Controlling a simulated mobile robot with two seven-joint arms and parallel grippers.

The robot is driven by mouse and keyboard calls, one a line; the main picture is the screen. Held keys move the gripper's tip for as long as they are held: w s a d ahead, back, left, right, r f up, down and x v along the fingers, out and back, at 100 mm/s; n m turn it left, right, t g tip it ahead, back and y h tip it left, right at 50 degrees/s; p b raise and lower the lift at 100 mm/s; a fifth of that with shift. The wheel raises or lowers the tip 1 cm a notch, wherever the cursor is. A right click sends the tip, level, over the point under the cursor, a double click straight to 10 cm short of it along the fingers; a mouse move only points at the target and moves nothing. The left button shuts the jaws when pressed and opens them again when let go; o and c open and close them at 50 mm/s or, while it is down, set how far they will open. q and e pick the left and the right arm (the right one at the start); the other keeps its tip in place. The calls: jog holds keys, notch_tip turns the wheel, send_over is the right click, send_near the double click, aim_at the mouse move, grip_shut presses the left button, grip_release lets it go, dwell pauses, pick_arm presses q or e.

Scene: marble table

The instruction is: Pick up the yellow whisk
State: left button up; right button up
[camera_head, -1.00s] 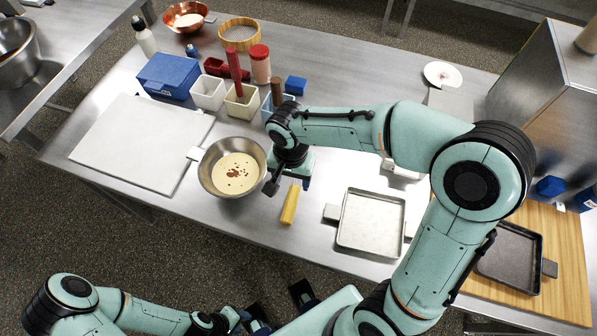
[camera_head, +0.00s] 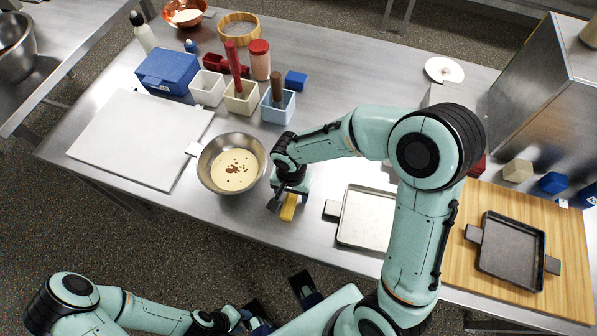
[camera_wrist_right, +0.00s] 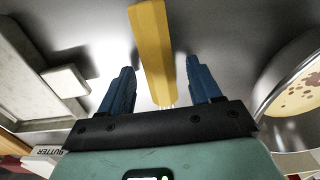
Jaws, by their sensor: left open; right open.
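The yellow whisk (camera_head: 288,208) lies on the metal table to the right of the batter bowl, partly covered by my right gripper in the head view. In the right wrist view its yellow handle (camera_wrist_right: 152,45) runs between the two blue fingers, with thin wires showing near the palm. My right gripper (camera_head: 287,200) is over the whisk, pointing down. It is open, with a gap on both sides of the handle in the right wrist view (camera_wrist_right: 160,64). My left gripper (camera_head: 278,298) is open and empty at the bottom, off the table's front edge.
The bowl of batter (camera_head: 211,178) stands close to the left of my right gripper. A metal tray (camera_head: 365,220) lies to the right. A white board (camera_head: 140,135) is at left; several containers and a blue box (camera_head: 167,72) are behind. Bare table lies in front of the bowl.

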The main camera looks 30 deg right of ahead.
jog(key=c, duration=1.1)
jog(key=shift+r, duration=0.2)
jog(key=shift+c, duration=0.2)
notch_tip(320, 180, up, 20)
jog(key=p, duration=0.2)
jog(key=shift+p, duration=0.4)
jog(key=shift+f, duration=0.25)
